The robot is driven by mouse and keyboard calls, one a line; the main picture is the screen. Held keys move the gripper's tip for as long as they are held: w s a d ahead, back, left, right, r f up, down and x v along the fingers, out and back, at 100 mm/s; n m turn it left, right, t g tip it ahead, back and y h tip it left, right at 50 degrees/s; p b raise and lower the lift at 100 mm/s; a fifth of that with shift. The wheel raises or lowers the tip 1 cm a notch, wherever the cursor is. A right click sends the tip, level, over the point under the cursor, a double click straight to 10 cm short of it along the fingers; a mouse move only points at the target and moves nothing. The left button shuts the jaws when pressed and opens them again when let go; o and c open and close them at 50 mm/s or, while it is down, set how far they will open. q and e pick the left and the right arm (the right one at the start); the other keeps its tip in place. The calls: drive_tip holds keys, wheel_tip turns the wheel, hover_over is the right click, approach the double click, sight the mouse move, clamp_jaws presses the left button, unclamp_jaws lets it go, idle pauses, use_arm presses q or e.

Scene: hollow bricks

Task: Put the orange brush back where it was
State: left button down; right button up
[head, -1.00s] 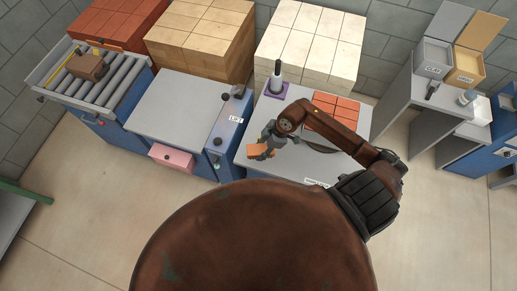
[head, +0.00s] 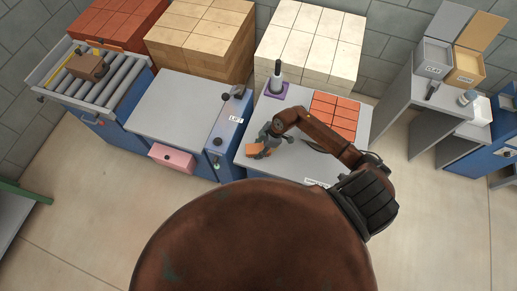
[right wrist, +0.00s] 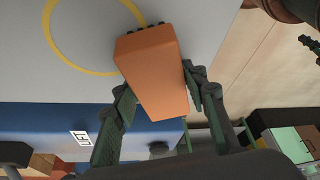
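The orange brush (head: 254,149) is at the left front part of the grey table (head: 282,166), at my right gripper (head: 265,143). In the right wrist view the orange brush (right wrist: 152,75) lies between the two green fingers of my right gripper (right wrist: 158,90). The fingers touch both its sides, so the gripper appears shut on it. Dark bits show at its far end. A yellow ring (right wrist: 62,60) on the pale surface shows beside and partly behind the brush. I cannot tell whether the brush touches the table. My left gripper is out of view.
Red bricks (head: 336,115) lie on the same table behind my right arm. A dark-tipped post on a purple base (head: 276,90) stands at the back left. A blue lift panel (head: 230,120) borders the table's left side. Brick stacks (head: 312,45) stand behind.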

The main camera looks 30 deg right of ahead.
drive_tip(key=o, duration=0.4)
drive_tip(key=shift+c, duration=0.2)
drive_tip(key=shift+r, duration=0.1)
drive_tip(key=v, duration=1.2)
